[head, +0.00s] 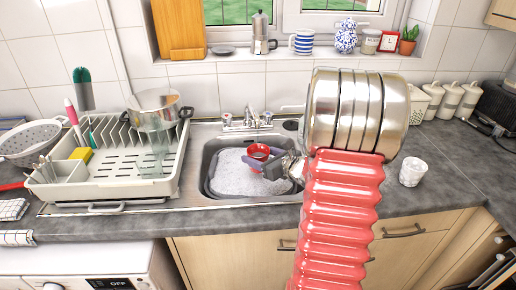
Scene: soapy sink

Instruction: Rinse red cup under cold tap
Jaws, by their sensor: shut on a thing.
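A red cup (258,151) is over the soapy sink (212,158), near its back edge and below the tap. My gripper (268,164) reaches in from the right and is shut on the red cup. White suds fill much of the basin beneath it. The metal tap (247,117) stands behind the sink, with a small red mark and a small blue mark on its handles. I cannot tell whether water is running. My arm hides the area to the right of the sink.
A dish rack (160,185) with a metal pot (156,108) stands left of the sink. A white patterned cup (412,172) stands on the counter to the right. Items line the windowsill, including a striped mug (303,42) and a moka pot (262,34).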

